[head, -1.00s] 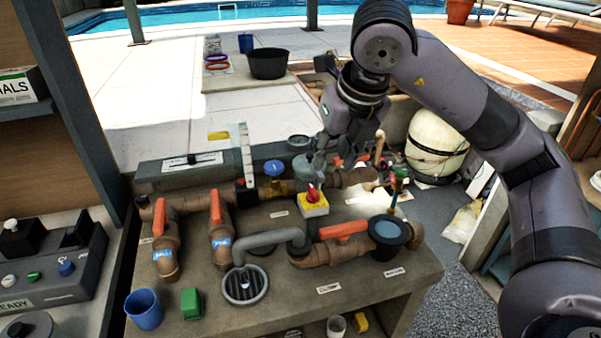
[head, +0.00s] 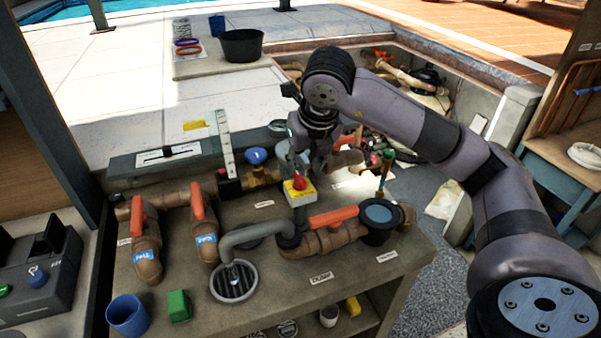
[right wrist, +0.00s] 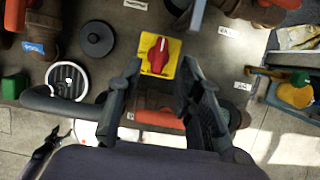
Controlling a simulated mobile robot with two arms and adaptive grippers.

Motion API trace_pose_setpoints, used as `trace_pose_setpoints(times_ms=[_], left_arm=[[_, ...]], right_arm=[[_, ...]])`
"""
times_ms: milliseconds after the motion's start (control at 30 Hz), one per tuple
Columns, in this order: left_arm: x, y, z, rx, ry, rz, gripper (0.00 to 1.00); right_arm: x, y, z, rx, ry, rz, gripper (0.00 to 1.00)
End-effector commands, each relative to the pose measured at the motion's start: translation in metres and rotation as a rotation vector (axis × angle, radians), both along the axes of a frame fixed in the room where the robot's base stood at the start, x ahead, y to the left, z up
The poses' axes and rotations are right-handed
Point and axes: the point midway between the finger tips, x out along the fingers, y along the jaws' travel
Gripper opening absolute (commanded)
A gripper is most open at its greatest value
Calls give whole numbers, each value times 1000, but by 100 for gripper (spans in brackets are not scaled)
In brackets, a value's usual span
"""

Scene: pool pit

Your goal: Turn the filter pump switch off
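The filter pump switch (head: 299,187) is a red rotary knob on a yellow plate atop a small white box. It stands upright in the middle of the pipework bench. My right gripper (head: 306,160) is just above and behind it in the head view, pointing down. In the right wrist view the switch (right wrist: 158,55) shows between and beyond the two open fingertips (right wrist: 161,68). The fingers look apart from the knob, and nothing is held. My left gripper does not show in the head view.
Around the switch are a grey bent pipe (head: 255,234), an orange-handled valve (head: 334,217), a blue valve knob (head: 255,156) and a dark cup-like fitting (head: 378,216). Two more orange-handled valves stand left. A blue cup (head: 127,315) and green block (head: 179,306) sit at the front left.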

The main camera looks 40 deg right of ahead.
Motion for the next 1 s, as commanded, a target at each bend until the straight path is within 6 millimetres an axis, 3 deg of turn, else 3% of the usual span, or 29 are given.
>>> trace_pose_setpoints(times_ms=[100,300,667,1000], left_arm=[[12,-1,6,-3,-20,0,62],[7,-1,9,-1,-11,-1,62],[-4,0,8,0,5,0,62],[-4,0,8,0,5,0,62]], right_arm=[[8,-2,-21,0,4,-2,33],[17,-4,-41,2,1,-1,33],[19,-4,-48,1,-1,0,33],[19,-4,-47,1,-1,0,12]])
